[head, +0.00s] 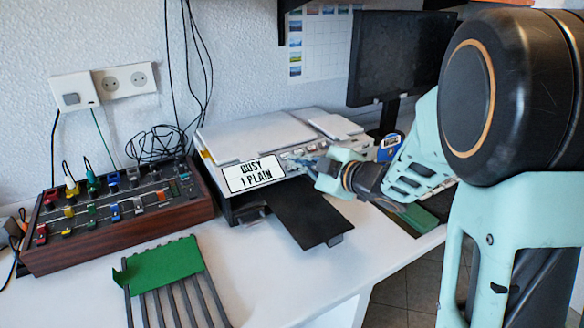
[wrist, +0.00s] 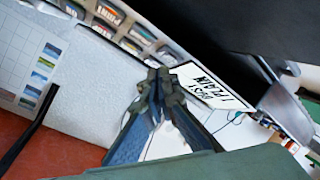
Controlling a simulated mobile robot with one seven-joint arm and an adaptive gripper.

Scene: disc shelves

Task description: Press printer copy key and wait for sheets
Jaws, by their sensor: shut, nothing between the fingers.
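The white printer (head: 225,135) stands on the white desk against the wall. A sign on its front (head: 254,174) reads "BUSY 1 PLAIN"; the same sign shows tilted in the wrist view (wrist: 207,86). Its dark output tray (head: 305,210) sticks out forward, and I see no sheet on it. My gripper (head: 316,168) is at the right part of the printer's front, by a row of small keys. In the wrist view my gripper (wrist: 160,76) is shut and empty, its fingertips close to the sign. The copy key cannot be told apart, and contact is unclear.
A wooden box with coloured sliders (head: 115,212) stands left of the printer. A green piece on a dark slatted rack (head: 165,264) lies at the front. A black monitor (head: 400,55) stands behind right. A blue device (head: 389,146) is near my wrist.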

